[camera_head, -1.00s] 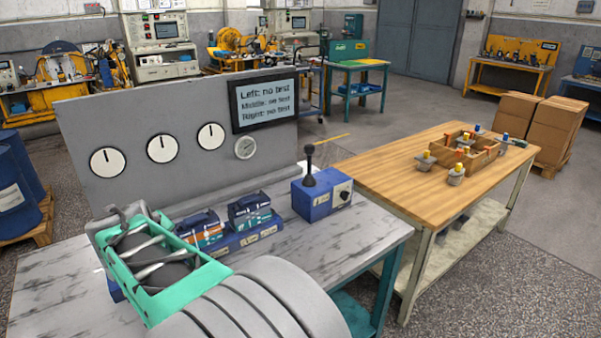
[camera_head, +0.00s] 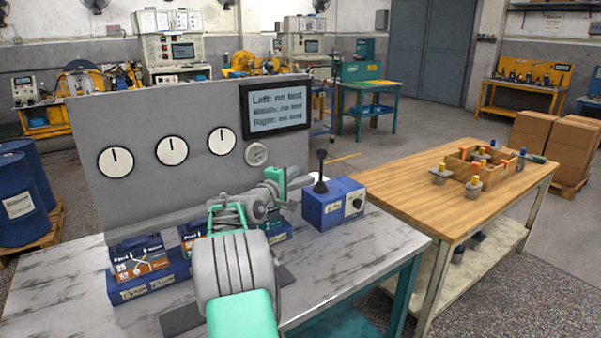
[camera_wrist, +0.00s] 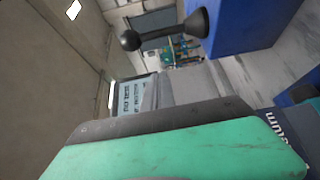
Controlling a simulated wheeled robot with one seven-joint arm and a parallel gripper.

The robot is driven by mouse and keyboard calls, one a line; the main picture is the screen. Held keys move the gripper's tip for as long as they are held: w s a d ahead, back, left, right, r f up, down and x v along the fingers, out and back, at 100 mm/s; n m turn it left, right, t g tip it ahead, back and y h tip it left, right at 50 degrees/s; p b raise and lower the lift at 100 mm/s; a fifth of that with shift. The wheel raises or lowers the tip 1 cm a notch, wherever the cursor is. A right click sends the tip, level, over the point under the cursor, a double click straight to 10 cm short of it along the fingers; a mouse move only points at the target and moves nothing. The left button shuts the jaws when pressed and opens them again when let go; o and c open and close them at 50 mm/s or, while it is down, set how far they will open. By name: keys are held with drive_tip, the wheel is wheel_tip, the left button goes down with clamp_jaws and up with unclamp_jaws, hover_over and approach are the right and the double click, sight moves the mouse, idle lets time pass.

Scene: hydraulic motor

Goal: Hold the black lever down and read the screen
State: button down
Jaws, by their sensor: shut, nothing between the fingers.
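The black lever (camera_head: 321,172) stands upright with a ball top on a blue box (camera_head: 335,204) on the grey bench. In the wrist view the lever (camera_wrist: 165,36) appears sideways at the top, clear of the green finger. The screen (camera_head: 277,107) on the grey panel reads "Left: no test", "Middle: no test", "Right: no test". It shows small and rotated in the wrist view (camera_wrist: 130,96). My gripper (camera_head: 283,184) is shut and empty, just left of the lever and apart from it. My arm partly hides the motors behind it.
Three round dials (camera_head: 172,150) and a small gauge (camera_head: 256,154) sit on the panel. Motors (camera_head: 138,258) stand on a blue base at the left. A wooden table (camera_head: 410,200) with a parts tray (camera_head: 466,164) is at the right. Space above the lever is clear.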

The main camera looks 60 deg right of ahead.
sight(321, 165)
drive_tip(key=d, duration=0.7)
drive_tip(key=shift+w+d+p, duration=0.2)
drive_tip(key=shift+d+p, duration=0.1)
drive_tip(key=shift+p, duration=0.05)
drive_tip(key=shift+s, duration=1.2)
drive_tip(key=shift+s+a, duration=0.2)
drive_tip(key=shift+s, duration=0.45)
